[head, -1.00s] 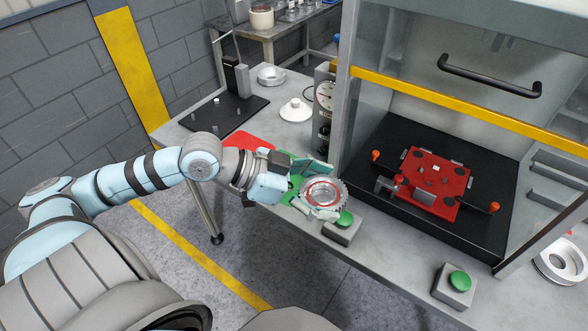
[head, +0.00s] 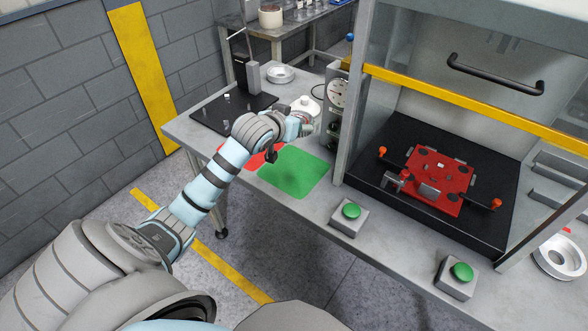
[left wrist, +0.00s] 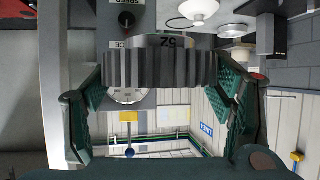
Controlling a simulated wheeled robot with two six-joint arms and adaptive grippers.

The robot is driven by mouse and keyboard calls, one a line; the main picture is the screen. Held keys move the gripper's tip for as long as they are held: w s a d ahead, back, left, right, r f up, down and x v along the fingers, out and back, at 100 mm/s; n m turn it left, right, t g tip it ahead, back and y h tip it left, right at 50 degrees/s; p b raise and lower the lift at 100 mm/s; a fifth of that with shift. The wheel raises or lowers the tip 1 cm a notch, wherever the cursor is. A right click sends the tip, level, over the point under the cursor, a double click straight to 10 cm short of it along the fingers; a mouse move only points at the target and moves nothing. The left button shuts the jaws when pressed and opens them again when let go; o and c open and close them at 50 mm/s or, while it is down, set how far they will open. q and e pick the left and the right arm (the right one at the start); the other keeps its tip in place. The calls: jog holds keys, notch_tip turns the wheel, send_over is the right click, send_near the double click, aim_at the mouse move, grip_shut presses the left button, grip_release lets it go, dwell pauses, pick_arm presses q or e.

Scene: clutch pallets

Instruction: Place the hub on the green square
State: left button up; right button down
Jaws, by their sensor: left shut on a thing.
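The hub (left wrist: 158,68), a dark ring with teeth along its rim, is held between the two green-padded fingers of my left gripper (left wrist: 160,84) in the left wrist view. In the head view my left gripper (head: 303,122) is above the table, beyond the green square and close to the white knobbed part; the hub is mostly hidden there by the wrist. The green square (head: 296,173) lies bare on the table, nearer the front edge than the gripper. My right gripper is not in view.
A red square (head: 232,158) lies left of the green one, partly behind my arm. A gauge box (head: 338,94) and a press frame with a red fixture (head: 440,180) stand to the right. Button boxes (head: 349,216) line the front edge. A white knobbed part (head: 304,103) stands behind.

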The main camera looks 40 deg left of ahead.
pick_arm(q)
jog(key=b, duration=0.3)
send_over(295, 180)
jog(key=f, duration=1.5)
jog(key=shift+w, duration=0.3)
jog(key=shift+f+b, duration=0.3)
jog(key=shift+f, duration=2)
jog(key=shift+f, duration=0.1)
jog(key=o, duration=1.8)
jog(key=shift+s+d, duration=0.1)
jog(key=shift+s+r, duration=0.2)
jog(key=shift+r, duration=0.05)
jog(key=p+v, duration=0.3)
jog(key=v, duration=0.8)
jog(key=shift+s+d+r, duration=0.15)
jog(key=shift+s, duration=0.05)
